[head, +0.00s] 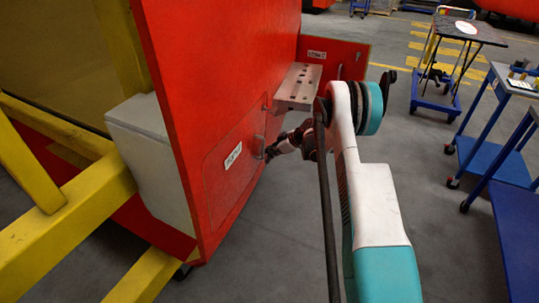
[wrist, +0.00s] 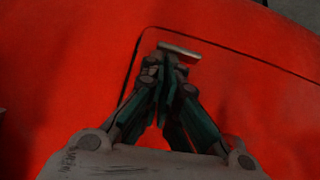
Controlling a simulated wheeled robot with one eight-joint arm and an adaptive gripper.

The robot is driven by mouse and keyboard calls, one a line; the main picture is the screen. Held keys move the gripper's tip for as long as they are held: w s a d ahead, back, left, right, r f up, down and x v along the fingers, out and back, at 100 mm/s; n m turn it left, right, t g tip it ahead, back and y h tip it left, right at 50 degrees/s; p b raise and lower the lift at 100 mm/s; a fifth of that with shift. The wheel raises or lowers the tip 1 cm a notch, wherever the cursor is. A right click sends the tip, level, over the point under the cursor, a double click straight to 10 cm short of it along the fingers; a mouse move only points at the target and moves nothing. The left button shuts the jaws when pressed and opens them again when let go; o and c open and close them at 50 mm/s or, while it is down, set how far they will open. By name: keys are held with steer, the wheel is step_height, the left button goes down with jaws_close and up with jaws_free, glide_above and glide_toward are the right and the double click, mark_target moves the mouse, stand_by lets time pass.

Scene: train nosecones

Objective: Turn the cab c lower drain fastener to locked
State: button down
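The red nosecone (head: 225,95) carries an outlined lower panel (head: 222,185) with a white label too small to read. A small pale metal handle or fastener (head: 259,147) sits near the panel's right edge. My gripper (head: 270,153) is close to it, at the right side of the panel. In the wrist view, a short metal bar (wrist: 182,51) lies just beyond the fingertips of my gripper (wrist: 168,66), by the panel outline. The fingers look drawn together, with no clear gap between them. The bar's lower side is partly hidden; I cannot tell whether the tips touch it.
A perforated metal step (head: 298,84) juts out above my gripper, with a red open flap (head: 343,58) behind it. A yellow frame (head: 75,225) stands at left. Blue carts (head: 480,160) stand at right. Grey floor between is clear.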

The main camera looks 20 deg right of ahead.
steer(key=shift+s+f, duration=0.1)
steer(key=shift+f, duration=0.15)
steer(key=shift+s+a+f, duration=0.1)
steer(key=shift+s+a, duration=0.1)
steer(key=shift+s, duration=0.05)
steer(key=shift+s+a, duration=0.3)
steer(key=r, duration=0.2)
steer(key=r+p, duration=0.1)
steer(key=r, duration=0.1)
steer(key=shift+w+d+r, duration=0.2)
steer(key=shift+r, duration=0.2)
steer(key=p+v, duration=0.3)
steer(key=v, duration=0.6)
steer(key=shift+d+r+p, duration=0.25)
steer(key=shift+d+p, duration=0.1)
steer(key=shift+d, duration=0.1)
